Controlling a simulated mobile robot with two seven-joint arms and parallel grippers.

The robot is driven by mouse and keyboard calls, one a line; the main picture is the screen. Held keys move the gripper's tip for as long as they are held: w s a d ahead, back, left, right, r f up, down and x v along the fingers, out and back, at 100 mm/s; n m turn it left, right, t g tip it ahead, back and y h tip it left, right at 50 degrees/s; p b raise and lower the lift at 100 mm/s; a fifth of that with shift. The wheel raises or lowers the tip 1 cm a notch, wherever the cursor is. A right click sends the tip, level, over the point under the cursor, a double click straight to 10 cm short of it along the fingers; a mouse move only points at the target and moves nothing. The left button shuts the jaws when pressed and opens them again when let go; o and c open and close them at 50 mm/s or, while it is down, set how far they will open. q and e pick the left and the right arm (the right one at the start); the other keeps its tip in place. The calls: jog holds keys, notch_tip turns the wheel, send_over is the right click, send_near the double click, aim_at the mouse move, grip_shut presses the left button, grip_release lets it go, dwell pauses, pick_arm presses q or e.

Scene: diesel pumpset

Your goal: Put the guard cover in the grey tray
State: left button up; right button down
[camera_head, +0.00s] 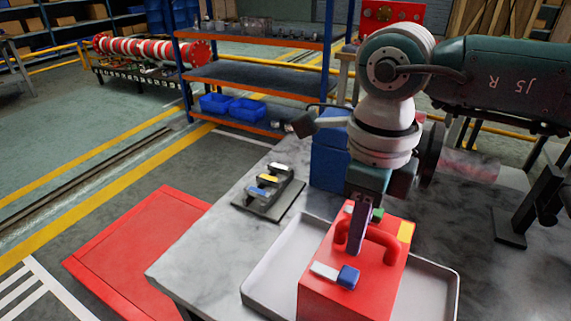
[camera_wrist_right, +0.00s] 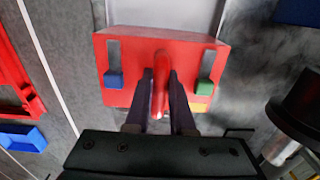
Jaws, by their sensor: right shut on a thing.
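The guard cover (camera_head: 330,300) is a red box with a curved red handle, blue and green latches and a yellow patch on top. It also shows in the right wrist view (camera_wrist_right: 130,48). My right gripper (camera_head: 359,238) points down at the handle from above. In the wrist view its fingers (camera_wrist_right: 161,85) stand on either side of the handle, shut on it. The cover is upright within the outline of the grey tray (camera_head: 285,262). Its lower edge is cut off, so I cannot tell whether it touches the tray floor. My left gripper is not in view.
The tray is on a marble-topped table (camera_head: 215,245). A small dark rack (camera_head: 268,192) stands left of the tray, a blue bin (camera_head: 328,165) behind it, and a black stand (camera_head: 510,228) at right. A red mat (camera_head: 140,245) lies on the floor at left.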

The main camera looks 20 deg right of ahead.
jog(key=shift+f, duration=0.15)
jog(key=c, duration=1.2)
grip_release()
jog(key=shift+f, duration=0.15)
jog(key=shift+c, duration=0.2)
jog(key=o, duration=0.5)
